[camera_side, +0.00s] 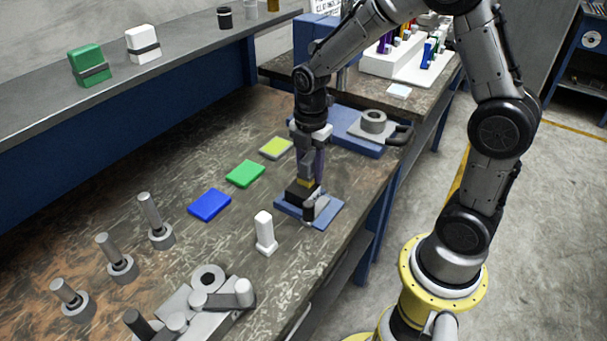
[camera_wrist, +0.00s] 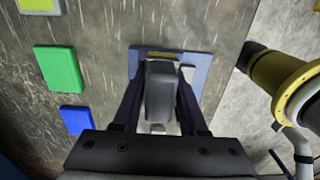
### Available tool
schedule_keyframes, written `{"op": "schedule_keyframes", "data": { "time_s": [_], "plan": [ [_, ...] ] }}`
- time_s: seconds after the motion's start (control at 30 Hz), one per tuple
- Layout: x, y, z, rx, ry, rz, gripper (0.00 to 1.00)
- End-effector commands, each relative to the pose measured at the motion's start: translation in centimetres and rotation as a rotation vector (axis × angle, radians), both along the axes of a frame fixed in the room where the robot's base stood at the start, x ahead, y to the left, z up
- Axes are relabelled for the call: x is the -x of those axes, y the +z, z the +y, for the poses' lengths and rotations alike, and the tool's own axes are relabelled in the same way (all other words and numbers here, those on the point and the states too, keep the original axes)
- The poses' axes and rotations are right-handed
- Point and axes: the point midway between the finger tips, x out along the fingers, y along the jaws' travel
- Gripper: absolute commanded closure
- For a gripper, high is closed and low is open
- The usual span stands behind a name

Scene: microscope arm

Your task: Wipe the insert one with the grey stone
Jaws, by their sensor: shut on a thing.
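My gripper (camera_side: 313,172) points down over a blue plate (camera_side: 331,213) near the bench's front edge. In the wrist view the gripper (camera_wrist: 159,100) is shut on a grey block (camera_wrist: 160,80), which I take to be the grey stone. The block covers the middle of the blue plate (camera_wrist: 200,62). A dark piece (camera_side: 298,192) with a yellow part (camera_side: 305,182) sits low at the plate, beneath the gripper. Which piece is insert one is unclear, and the stone's contact with it is hidden.
Blue (camera_side: 209,205), green (camera_side: 245,174) and yellow-green (camera_side: 276,148) pads lie left of the plate. A white upright piece (camera_side: 265,232) stands close in front. Several grey pegs stand at left. A blue tray (camera_side: 362,146) with a grey ring (camera_side: 373,120) is behind.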

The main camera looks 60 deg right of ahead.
Motion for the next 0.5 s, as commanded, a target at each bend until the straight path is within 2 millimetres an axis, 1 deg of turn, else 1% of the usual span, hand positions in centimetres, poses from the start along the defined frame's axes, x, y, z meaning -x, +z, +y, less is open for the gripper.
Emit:
{"op": "schedule_keyframes", "data": {
  "time_s": [0.03, 0.07, 0.17, 0.5],
  "plan": [
    [0.0, 0.1, -0.4, 0.000, -0.002, 0.000, 1.00],
    [0.0, 0.3, -0.3, 0.000, 0.000, 0.001, 1.00],
    [-0.1, 2.5, -0.3, 0.001, 0.000, -0.007, 1.00],
    [0.0, 5.4, -0.2, 0.001, 0.000, -0.003, 1.00]
  ]
}}
